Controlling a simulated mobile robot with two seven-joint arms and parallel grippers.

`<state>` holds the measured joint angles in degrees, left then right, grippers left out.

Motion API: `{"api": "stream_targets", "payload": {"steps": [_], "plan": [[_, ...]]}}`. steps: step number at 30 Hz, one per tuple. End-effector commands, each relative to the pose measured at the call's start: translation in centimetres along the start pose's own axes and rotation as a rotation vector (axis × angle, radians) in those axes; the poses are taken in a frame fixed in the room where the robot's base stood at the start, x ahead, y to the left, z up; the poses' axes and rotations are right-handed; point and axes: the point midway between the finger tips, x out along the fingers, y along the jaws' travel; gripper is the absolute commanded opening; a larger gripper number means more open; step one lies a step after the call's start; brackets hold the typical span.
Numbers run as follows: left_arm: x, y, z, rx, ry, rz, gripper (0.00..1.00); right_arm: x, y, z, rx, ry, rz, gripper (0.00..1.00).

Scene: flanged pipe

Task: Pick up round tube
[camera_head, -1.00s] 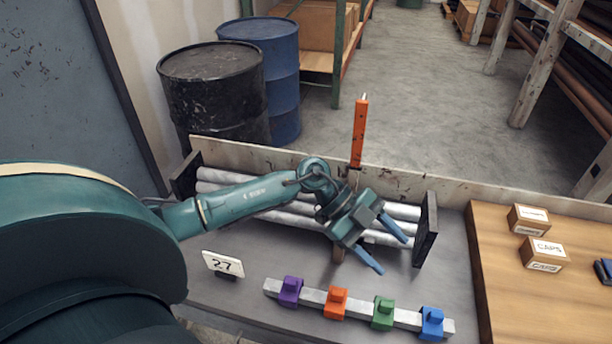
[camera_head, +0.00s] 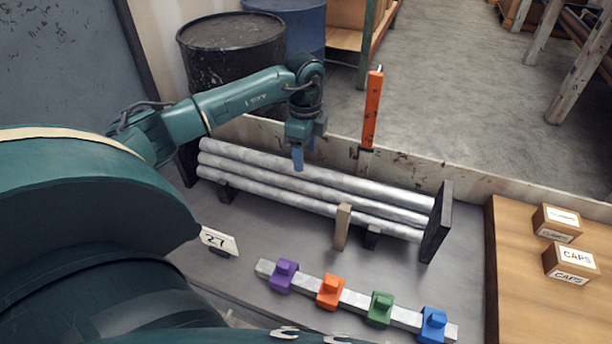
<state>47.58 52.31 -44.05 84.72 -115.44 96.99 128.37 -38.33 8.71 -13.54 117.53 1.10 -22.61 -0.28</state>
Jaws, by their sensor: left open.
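Several round metal tubes lie side by side in a rack on the grey bench; the front tube (camera_head: 290,203), the middle tube (camera_head: 320,194) and the back tube (camera_head: 350,184) show clearly. The rack has dark end plates, the right one (camera_head: 437,222) and a partly hidden left one. A short wooden post (camera_head: 343,226) stands at its front. My left gripper (camera_head: 298,160) points down over the tubes, left of their middle. Its blue fingers overlap in this view, and its jaws are open and hold nothing. Whether the fingertips touch a tube cannot be told. My right gripper is out of view.
A square bar (camera_head: 355,298) with purple, orange, green and blue clamps lies in front. A number card (camera_head: 219,240) stands left of it. An upright orange tool (camera_head: 372,110) rises behind the tubes. Caps boxes (camera_head: 571,263) sit on the wooden top at right. Drums stand behind.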

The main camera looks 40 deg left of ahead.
Motion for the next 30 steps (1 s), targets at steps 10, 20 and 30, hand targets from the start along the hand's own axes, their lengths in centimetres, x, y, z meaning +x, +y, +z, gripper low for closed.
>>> {"api": "stream_targets", "payload": {"steps": [10, 20, 30], "plan": [[2.5, -0.4, 0.2, 0.001, 0.001, 0.0, 0.59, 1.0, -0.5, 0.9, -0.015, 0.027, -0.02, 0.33], [5.6, -0.7, 0.5, 0.002, 0.002, 0.0, 0.59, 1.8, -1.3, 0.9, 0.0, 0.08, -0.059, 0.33], [5.4, -0.7, 0.5, 0.002, 0.001, 0.0, 0.48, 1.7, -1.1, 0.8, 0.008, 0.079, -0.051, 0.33]]}}
